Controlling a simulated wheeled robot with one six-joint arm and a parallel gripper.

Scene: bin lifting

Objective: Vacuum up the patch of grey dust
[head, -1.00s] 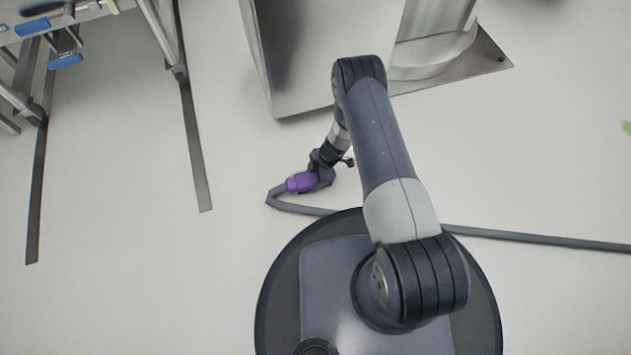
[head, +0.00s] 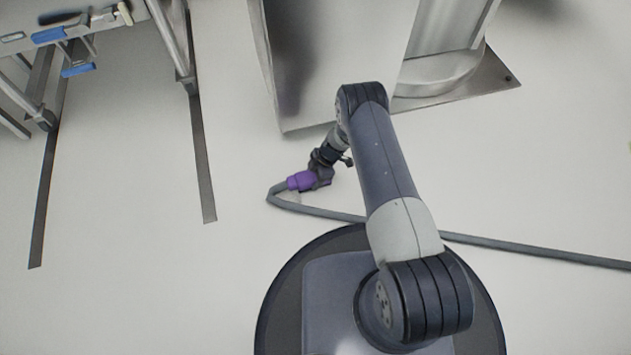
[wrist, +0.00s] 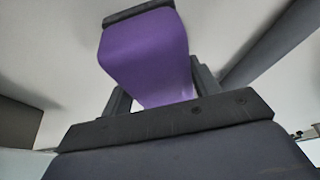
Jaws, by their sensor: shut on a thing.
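My gripper (head: 318,176) is shut on a purple vacuum handle (head: 301,180), low over the pale floor in front of my base. In the wrist view the purple handle (wrist: 148,55) sits between the two dark fingers (wrist: 160,95). A grey hose (head: 320,211) runs from the handle, bends at the left, and passes behind my arm to the right edge. The nozzle end is hidden, and I see no patch of grey dust in these frames.
A steel machine (head: 325,60) with a round column on a metal base plate (head: 470,85) stands ahead. A wheeled trolley (head: 95,25) with blue-handled tools is at upper left. Dark strips (head: 203,160) lie on the floor at the left. Floor between them is clear.

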